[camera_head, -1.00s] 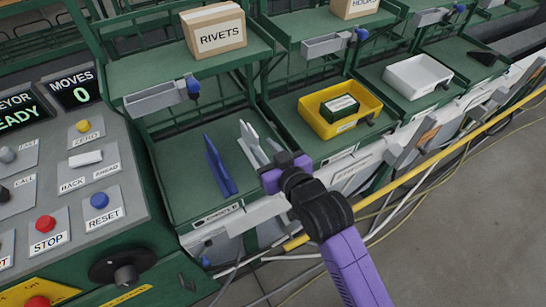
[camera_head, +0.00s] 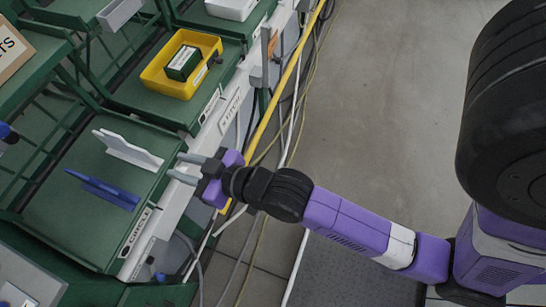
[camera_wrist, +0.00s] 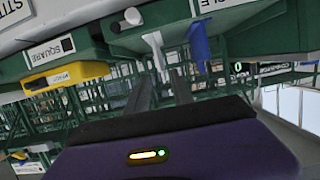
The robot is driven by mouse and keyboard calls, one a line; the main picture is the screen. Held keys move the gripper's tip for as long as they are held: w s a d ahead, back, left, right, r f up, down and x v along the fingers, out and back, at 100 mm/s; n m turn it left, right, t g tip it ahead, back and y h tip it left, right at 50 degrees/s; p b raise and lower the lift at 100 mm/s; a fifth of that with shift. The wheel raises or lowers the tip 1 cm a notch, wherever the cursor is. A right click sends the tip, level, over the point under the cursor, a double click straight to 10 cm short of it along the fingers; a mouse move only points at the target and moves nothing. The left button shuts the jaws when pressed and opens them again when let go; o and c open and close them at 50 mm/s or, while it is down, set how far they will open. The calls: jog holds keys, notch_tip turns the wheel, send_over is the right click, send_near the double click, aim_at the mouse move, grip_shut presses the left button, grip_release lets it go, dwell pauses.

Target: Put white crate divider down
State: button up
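The white crate divider (camera_head: 128,150) stands on edge on the green shelf (camera_head: 75,215), beside a blue divider (camera_head: 102,190). My gripper (camera_head: 176,166) is at the front edge of that shelf. Its two fingers are apart with nothing between them, and they point toward the near end of the white divider with a small gap. In the wrist view the picture is upside down; the white divider (camera_wrist: 155,50) and the blue divider (camera_wrist: 199,45) show beyond the open fingers (camera_wrist: 162,82).
A yellow bin (camera_head: 152,75) with a green box (camera_head: 184,62) sits on the neighbouring shelf. A white bin (camera_head: 232,8) is farther along. A yellow rail (camera_head: 280,95) and loose cables run along the shelf fronts. The floor (camera_head: 390,110) to the right is clear.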

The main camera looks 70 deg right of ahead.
jog(key=s+f+v, duration=0.1)
jog(key=f+v, duration=0.1)
jog(key=v, duration=2.1)
jog(key=shift+s+d+f, duration=0.3)
jog(key=shift+d, duration=0.15)
dwell(0.6)
